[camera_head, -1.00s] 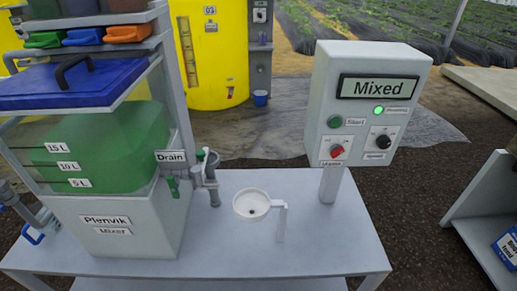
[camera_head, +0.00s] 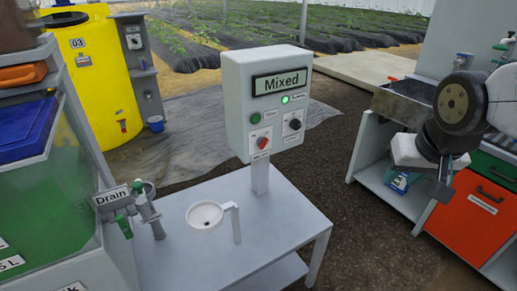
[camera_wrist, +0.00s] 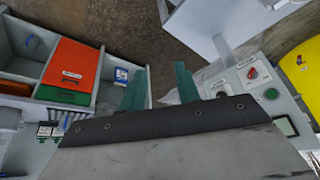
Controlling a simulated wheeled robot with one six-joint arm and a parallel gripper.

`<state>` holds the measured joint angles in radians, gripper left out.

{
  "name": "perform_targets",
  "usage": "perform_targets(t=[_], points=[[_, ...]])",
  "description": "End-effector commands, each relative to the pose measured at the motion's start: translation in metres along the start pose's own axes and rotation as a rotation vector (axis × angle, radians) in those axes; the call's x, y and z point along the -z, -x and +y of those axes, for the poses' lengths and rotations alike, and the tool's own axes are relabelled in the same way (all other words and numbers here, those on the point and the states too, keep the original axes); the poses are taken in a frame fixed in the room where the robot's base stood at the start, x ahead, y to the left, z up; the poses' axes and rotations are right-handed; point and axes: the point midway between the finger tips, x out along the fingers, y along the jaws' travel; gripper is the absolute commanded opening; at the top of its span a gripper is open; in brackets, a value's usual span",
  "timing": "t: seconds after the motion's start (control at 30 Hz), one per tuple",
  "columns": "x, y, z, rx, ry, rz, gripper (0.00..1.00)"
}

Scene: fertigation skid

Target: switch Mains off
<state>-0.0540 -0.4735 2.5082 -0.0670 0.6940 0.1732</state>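The grey control box (camera_head: 266,100) stands on a post on the table, its display reading "Mixed". The red rotary switch (camera_head: 262,143) is at the lower left of its face, with a small label, apparently Mains, below it. A black knob (camera_head: 295,124) is to its right, a green button (camera_head: 255,118) and a lit green lamp (camera_head: 285,99) above. In the wrist view the red switch (camera_wrist: 252,73) is at the right. My gripper (camera_wrist: 162,82) has its two green fingers apart, with nothing between them. In the head view my gripper (camera_head: 443,188) is well right of the box, touching nothing.
A bench with an orange door (camera_head: 476,215) is at right. Dark ground lies between bench and table.

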Motion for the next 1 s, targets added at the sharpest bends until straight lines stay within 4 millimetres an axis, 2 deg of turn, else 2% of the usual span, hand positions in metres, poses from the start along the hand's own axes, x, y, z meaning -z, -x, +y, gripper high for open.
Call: perform_targets(t=[0.03,0.2,0.3,0.43,0.57,0.7,0.8,1.0], points=[[0.023,-0.022,-0.010,0.013,-0.009,0.052,0.33],[0.097,-0.083,-0.051,0.107,-0.049,0.279,0.33],[0.129,-0.116,-0.081,0.196,-0.074,0.398,0.33],[0.156,-0.156,-0.124,0.344,-0.111,0.537,0.33],[0.166,-0.191,-0.168,0.525,-0.158,0.646,0.33],[0.160,-0.216,-0.206,0.720,-0.213,0.726,0.33],[0.151,-0.226,-0.224,0.832,-0.245,0.759,0.33],[0.141,-0.234,-0.239,0.951,-0.283,0.789,0.33]])
